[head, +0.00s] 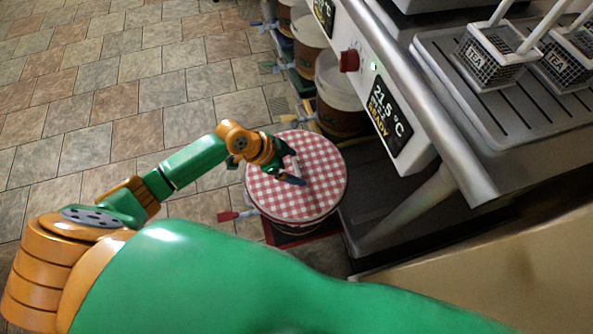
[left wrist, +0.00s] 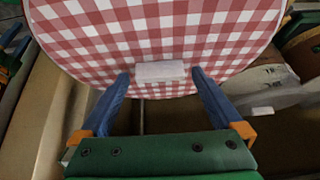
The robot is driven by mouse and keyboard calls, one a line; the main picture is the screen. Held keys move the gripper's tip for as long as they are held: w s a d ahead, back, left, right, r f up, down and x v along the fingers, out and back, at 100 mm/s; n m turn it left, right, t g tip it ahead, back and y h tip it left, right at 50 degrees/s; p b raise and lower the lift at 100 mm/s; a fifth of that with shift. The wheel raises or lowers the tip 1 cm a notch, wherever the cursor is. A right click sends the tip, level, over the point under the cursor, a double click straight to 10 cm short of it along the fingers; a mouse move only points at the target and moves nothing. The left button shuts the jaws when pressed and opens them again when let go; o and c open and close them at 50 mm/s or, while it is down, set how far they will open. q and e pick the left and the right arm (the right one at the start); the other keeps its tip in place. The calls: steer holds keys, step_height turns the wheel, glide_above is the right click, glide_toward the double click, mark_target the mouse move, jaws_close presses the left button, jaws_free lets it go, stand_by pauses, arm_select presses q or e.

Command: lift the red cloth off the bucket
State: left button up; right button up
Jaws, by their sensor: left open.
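The red-and-white checked cloth (head: 318,195) lies over the top of a bucket on the floor, and it fills the upper part of the left wrist view (left wrist: 110,45). Only a little of the bucket (head: 297,229) shows below the cloth's edge. A pale block-shaped tab (left wrist: 160,71) sits near the cloth's edge. My left gripper (head: 294,172) is over the cloth. In the left wrist view its two blue fingers (left wrist: 160,78) are open, one on each side of the tab, with gaps between. Whether they touch the cloth I cannot tell. My right gripper is not in view.
More lidded buckets (head: 340,90) stand in a row behind, below a metal counter (head: 470,130) with a temperature display (head: 388,117). A red-handled tap (head: 230,216) sticks out left of the covered bucket. Tiled floor (head: 130,75) is clear on the left.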

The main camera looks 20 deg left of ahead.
arm_select(q)
steer(key=shift+r, duration=0.1)
steer(key=c, duration=1.3)
